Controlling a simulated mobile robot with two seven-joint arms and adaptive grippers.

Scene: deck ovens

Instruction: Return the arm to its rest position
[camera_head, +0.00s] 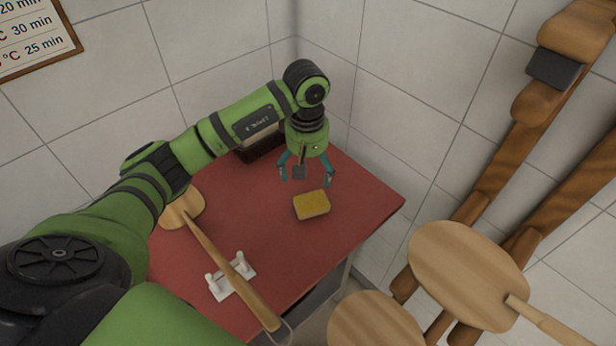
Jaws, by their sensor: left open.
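My left arm reaches in from the left, over a red-topped table (362,203). My left gripper (306,178) points down with its teal fingers apart and nothing between them. It is above the far part of the table. A yellow sponge-like block (311,205) lies on the table just in front of the gripper, apart from the fingers as far as I can tell. My right gripper is not in view.
A wooden peel (222,262) lies across a white two-post holder (231,281). A dark box (262,143) stands behind my arm. Round wooden peels (468,270) and wooden beams (500,150) are at right. White tiled walls (405,105) close the corner.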

